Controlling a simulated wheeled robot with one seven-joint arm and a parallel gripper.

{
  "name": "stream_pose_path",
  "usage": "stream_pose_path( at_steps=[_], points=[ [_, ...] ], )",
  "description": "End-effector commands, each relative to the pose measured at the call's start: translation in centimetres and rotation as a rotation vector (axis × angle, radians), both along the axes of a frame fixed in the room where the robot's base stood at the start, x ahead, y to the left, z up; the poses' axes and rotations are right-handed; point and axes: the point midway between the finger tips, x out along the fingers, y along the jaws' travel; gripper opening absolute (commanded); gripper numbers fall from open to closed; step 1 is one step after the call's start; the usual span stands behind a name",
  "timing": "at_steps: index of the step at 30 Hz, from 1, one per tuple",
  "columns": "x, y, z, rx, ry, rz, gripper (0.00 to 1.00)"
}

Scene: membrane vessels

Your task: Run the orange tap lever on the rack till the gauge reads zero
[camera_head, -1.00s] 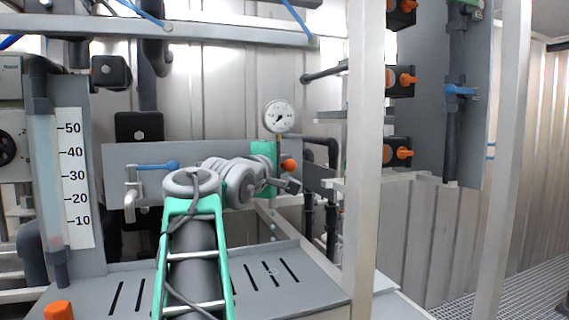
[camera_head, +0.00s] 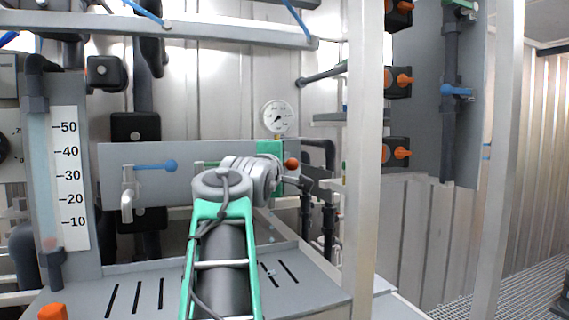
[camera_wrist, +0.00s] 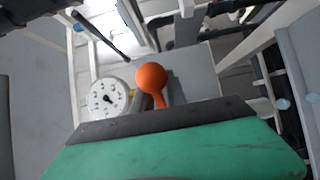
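The orange tap lever (camera_head: 291,164) is a small ball-ended handle at the right end of the grey rack panel. In the wrist view its orange ball (camera_wrist: 151,78) and short stem stand just beyond a dark-edged green block. The round white gauge (camera_head: 277,117) stands above the lever; it also shows in the wrist view (camera_wrist: 110,97) left of the ball. Its needle is visible but too small to read. My gripper (camera_head: 297,181) is close to the lever, its fingers mostly hidden. I cannot tell whether it touches the lever or how wide it is.
A blue lever (camera_head: 155,166) is on the same panel, to the left. A metal post (camera_head: 361,200) stands right of the gauge, with more orange taps (camera_head: 402,153) beyond it. Dark pipes (camera_head: 318,215) run below the lever. A slotted grey shelf (camera_head: 130,285) lies beneath my arm.

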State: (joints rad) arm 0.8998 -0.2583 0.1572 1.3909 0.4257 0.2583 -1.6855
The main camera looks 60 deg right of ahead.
Motion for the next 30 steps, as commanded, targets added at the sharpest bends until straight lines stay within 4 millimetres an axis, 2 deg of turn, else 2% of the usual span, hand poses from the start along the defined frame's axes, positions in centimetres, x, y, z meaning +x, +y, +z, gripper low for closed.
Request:
stream_pose_path(
  at_steps=[5,8,15,19,27,30],
  points=[
    [-0.1,0.0,0.0,-0.001,0.000,-0.002,0.17],
    [-0.3,0.9,0.0,-0.002,-0.001,0.000,0.17],
    [-1.4,5.5,-0.1,-0.003,-0.002,0.003,0.17],
    [-1.9,7.2,0.0,-0.002,-0.001,0.002,0.17],
    [-2.1,7.5,0.0,0.000,0.000,-0.002,0.17],
    [-1.7,7.8,0.0,0.002,-0.006,0.009,0.10]
  ],
)
